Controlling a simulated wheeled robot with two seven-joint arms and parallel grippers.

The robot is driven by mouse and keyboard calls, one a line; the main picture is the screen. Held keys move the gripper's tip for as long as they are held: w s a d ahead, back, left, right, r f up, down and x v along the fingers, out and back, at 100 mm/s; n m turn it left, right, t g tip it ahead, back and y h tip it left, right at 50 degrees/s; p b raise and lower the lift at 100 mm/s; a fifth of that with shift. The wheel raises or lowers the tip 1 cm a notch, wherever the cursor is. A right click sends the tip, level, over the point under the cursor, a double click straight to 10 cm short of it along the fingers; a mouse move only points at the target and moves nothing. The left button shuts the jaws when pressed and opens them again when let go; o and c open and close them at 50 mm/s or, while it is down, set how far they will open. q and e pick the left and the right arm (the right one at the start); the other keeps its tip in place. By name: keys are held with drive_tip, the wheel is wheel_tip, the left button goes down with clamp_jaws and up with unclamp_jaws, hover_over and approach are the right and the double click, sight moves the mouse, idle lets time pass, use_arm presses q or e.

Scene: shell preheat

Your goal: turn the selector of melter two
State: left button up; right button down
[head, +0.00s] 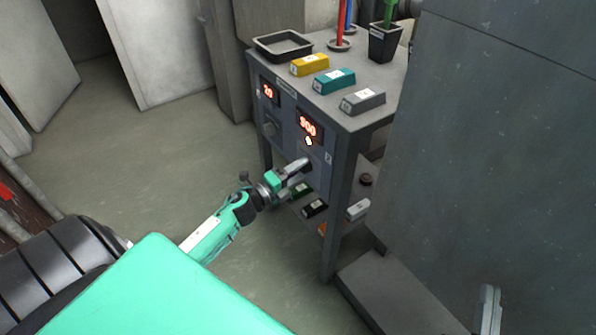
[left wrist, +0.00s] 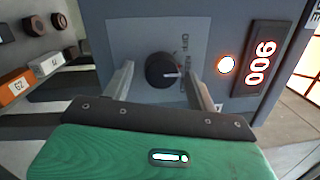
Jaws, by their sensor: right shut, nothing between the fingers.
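The selector of melter two is a round black knob (left wrist: 161,70) on a grey plate in the left wrist view. Its pale pointer mark faces right, toward small lettering I cannot read clearly. My left gripper (left wrist: 162,88) is open, with one finger on each side of the knob and visible gaps. In the head view the left gripper (head: 300,166) is at the panel front and hides the knob. My right gripper (head: 488,308) is shut and empty at the lower right.
A second display (head: 268,91) reading 20 and another knob (head: 270,128) are left on the panel. Yellow (head: 310,65), teal (head: 334,81) and grey (head: 362,102) blocks, a black tray (head: 283,46) and a cup (head: 385,43) stand on top. A large grey cabinet (head: 500,150) blocks the right.

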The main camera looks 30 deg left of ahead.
use_arm(q)
drive_tip(key=shift+s+a, duration=0.2)
drive_tip(key=shift+s, duration=0.3)
drive_tip(key=p+v, duration=0.1)
drive_tip(key=v, duration=1.1)
drive_tip(key=shift+s, duration=0.4)
use_arm(e)
drive_tip(key=f+g, duration=0.1)
drive_tip(key=a+f+g, duration=0.1)
drive_tip(key=f, duration=0.1)
drive_tip(key=f+g, duration=0.1)
drive_tip(key=f, duration=0.1)
drive_tip(key=shift+s+a, duration=0.2)
drive_tip(key=shift+a, duration=0.1)
drive_tip(key=shift+d, duration=0.1)
use_arm(q)
drive_tip(key=shift+a, duration=0.1)
